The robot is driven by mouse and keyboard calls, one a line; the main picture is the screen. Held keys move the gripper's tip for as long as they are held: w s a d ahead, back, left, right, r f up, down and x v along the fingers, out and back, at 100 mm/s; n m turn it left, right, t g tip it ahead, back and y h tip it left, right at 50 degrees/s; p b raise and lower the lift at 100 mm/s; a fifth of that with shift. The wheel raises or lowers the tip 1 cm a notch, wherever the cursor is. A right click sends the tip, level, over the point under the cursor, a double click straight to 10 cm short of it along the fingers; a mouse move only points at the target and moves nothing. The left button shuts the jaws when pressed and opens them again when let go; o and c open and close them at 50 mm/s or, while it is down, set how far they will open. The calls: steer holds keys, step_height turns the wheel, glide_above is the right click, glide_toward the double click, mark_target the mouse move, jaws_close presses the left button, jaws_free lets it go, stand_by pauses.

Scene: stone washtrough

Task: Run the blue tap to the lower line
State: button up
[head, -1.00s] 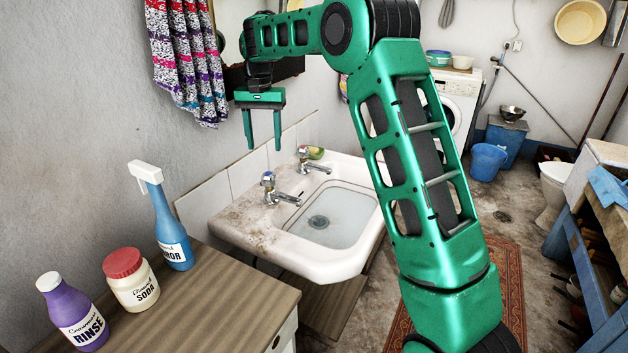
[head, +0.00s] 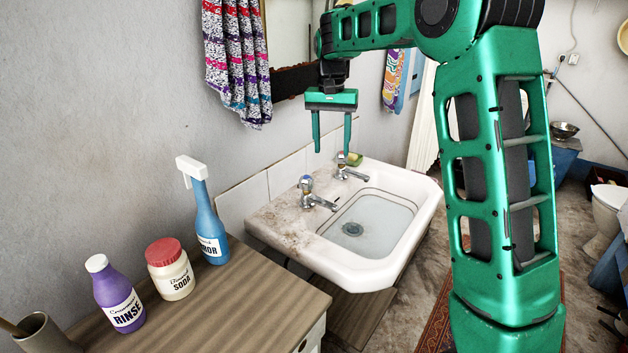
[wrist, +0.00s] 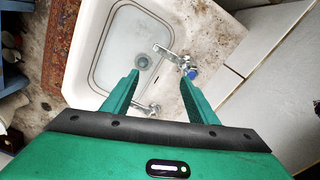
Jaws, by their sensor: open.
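The blue tap (head: 306,184) is the nearer of two chrome taps on the white sink (head: 270,226); its handle has a blue top. In the wrist view the blue tap (wrist: 190,70) is near the right fingertip. The other tap (head: 345,168) stands farther back. My gripper (head: 332,148) is open and empty, fingers down, above the back of the sink and apart from both taps. The bowl (head: 375,222) has a dark drain and a thin dark line around its inner wall. I cannot tell whether water is in it, nor whether any tap runs.
A wooden counter (head: 225,312) at the front left holds a blue spray bottle (head: 206,222), a soda jar (head: 170,270) and a purple rinse bottle (head: 118,295). A striped towel (head: 236,60) hangs on the wall.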

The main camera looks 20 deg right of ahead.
steer(key=s+d+r, duration=0.1)
steer(key=s+d, duration=0.3)
steer(key=s, duration=0.4)
steer(key=s+d, duration=0.5)
steer(key=s, duration=0.2)
steer(key=s+d+f, duration=0.2)
steer(key=s, duration=0.7)
steer(key=s+d+f, duration=0.1)
steer(key=s+f, duration=0.1)
steer(key=s, duration=0.8)
steer(key=w+a+r, duration=0.1)
steer(key=w+r, duration=0.2)
steer(key=w, duration=0.8)
glide_toward(306, 177)
steer(key=f, duration=0.9)
steer(key=shift+w+d+f, duration=0.1)
steer(key=shift+d+f, duration=0.1)
steer(key=shift+f, duration=0.1)
